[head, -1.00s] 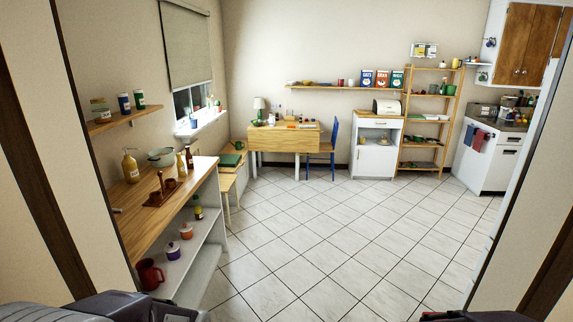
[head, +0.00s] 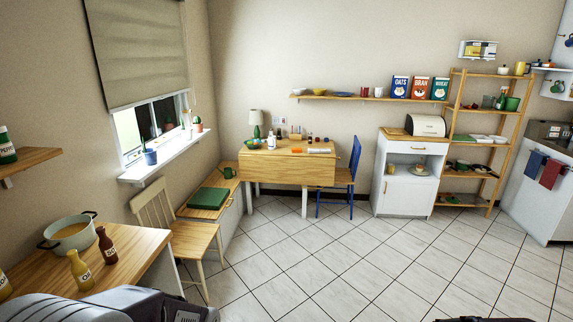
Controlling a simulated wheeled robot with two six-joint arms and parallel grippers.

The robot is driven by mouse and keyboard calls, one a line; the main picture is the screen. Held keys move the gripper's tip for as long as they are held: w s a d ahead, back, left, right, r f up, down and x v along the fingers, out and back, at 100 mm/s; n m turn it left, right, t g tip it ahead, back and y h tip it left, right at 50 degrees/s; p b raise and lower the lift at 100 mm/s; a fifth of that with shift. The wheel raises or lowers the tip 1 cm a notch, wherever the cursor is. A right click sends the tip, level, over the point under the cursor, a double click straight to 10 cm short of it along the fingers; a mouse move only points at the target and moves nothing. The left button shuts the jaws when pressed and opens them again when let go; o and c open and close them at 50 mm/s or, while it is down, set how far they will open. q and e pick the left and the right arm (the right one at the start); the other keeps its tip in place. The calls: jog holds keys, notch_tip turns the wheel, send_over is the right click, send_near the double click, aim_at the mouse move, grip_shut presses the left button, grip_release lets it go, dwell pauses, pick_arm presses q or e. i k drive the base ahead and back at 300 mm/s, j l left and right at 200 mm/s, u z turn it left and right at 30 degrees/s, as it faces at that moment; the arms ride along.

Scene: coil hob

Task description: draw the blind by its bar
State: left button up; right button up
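The beige blind (head: 140,50) hangs on the left wall and covers the upper part of the window (head: 150,120). Its lower edge, where the bar (head: 150,97) runs, sits above the sill, and glass shows below it. A grey part of my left arm fills the bottom left, and its gripper fingers cannot be made out. Only a dark sliver of my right arm shows at the bottom edge, right of the middle. Neither arm is near the blind.
A wooden chair (head: 177,230) and a low bench (head: 228,212) stand below the window. A counter (head: 120,258) with a pot (head: 70,233) and bottles is at lower left. The tiled floor (head: 330,260) is clear in the middle.

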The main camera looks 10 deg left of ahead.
aim_at(121, 95)
jog(key=i+u, duration=0.15)
jog(key=i, duration=0.75)
jog(key=i+u, duration=0.15)
jog(key=i, duration=0.75)
jog(key=i+l+u, duration=0.15)
jog(key=i, duration=0.75)
jog(key=i+u, duration=0.75)
jog(key=i+l+u, duration=0.15)
jog(key=i+u, duration=0.25)
jog(key=i+l+u, duration=0.35)
jog(key=k+j, duration=0.05)
jog(key=j, duration=0.05)
